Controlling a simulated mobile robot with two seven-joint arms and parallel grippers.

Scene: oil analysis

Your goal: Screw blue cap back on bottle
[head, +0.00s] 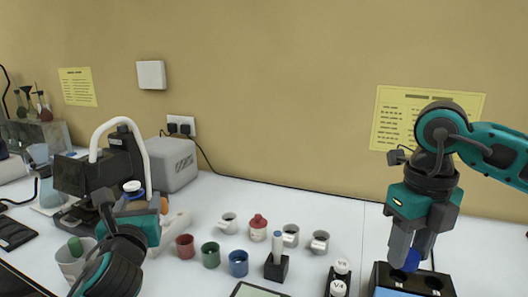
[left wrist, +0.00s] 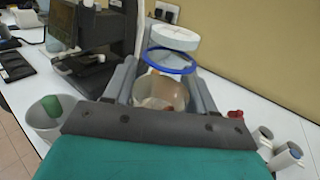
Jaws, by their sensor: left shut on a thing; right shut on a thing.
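My left gripper (head: 134,206) is shut on a bottle with a white round top and a blue ring (head: 133,187) below it. In the left wrist view the clear bottle body (left wrist: 160,93) sits between the two grey fingers, below the blue ring (left wrist: 168,60) and white top (left wrist: 172,38). My right gripper (head: 406,250) points down at the far right and is shut on the blue cap (head: 411,261). The cap is partly hidden by the fingers. The bottle and the cap are far apart.
A dark box with a blue front (head: 397,293) stands under the right gripper. Red (head: 185,246), green (head: 210,254) and blue (head: 238,263) cups and several white mugs stand mid-table. A black machine (head: 100,170) and a grey box (head: 171,164) stand behind the left gripper.

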